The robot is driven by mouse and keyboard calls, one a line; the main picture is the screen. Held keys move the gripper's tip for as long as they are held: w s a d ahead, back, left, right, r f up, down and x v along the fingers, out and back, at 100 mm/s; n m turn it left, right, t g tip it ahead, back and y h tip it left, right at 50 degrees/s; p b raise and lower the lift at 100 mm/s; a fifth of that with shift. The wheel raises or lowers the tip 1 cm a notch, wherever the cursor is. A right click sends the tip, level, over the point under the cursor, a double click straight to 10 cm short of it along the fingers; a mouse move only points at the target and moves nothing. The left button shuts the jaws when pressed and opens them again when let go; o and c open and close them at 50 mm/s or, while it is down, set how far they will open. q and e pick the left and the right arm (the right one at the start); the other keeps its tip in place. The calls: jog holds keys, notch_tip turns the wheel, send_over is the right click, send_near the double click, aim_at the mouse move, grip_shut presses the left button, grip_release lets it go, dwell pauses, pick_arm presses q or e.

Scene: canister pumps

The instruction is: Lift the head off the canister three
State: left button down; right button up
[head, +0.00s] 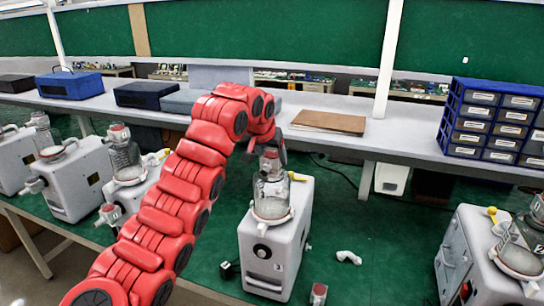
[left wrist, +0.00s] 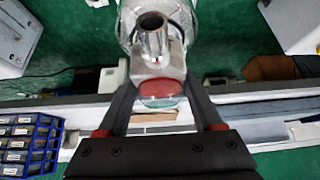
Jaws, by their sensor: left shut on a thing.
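The middle pump is a white box (head: 275,245) with a clear glass canister (head: 271,200) on top. A grey metal head (head: 270,162) is at the canister's mouth. My left gripper (head: 275,148) is at this head, at the end of the red arm. In the left wrist view, my left gripper (left wrist: 157,62) has a finger on each side of the metal head (left wrist: 152,45), which has a red part, and is shut on it. The glass (left wrist: 126,22) shows behind the head. I cannot tell whether the head is seated or raised. Which canister is three is unreadable. My right gripper is out of view.
Other pumps with canisters stand at left (head: 70,180) and right (head: 480,260). A white elbow piece (head: 348,257) and a small red-topped part (head: 318,293) lie on the green bench. Behind are a shelf with a brown folder (head: 328,122) and a blue drawer cabinet (head: 490,122).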

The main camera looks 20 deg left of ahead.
pick_arm(q)
jog(key=shift+r, duration=0.1)
dwell(0.4)
jog(key=shift+r+p, duration=1.45)
jog(key=shift+r, duration=1.05)
jog(key=shift+f, duration=0.15)
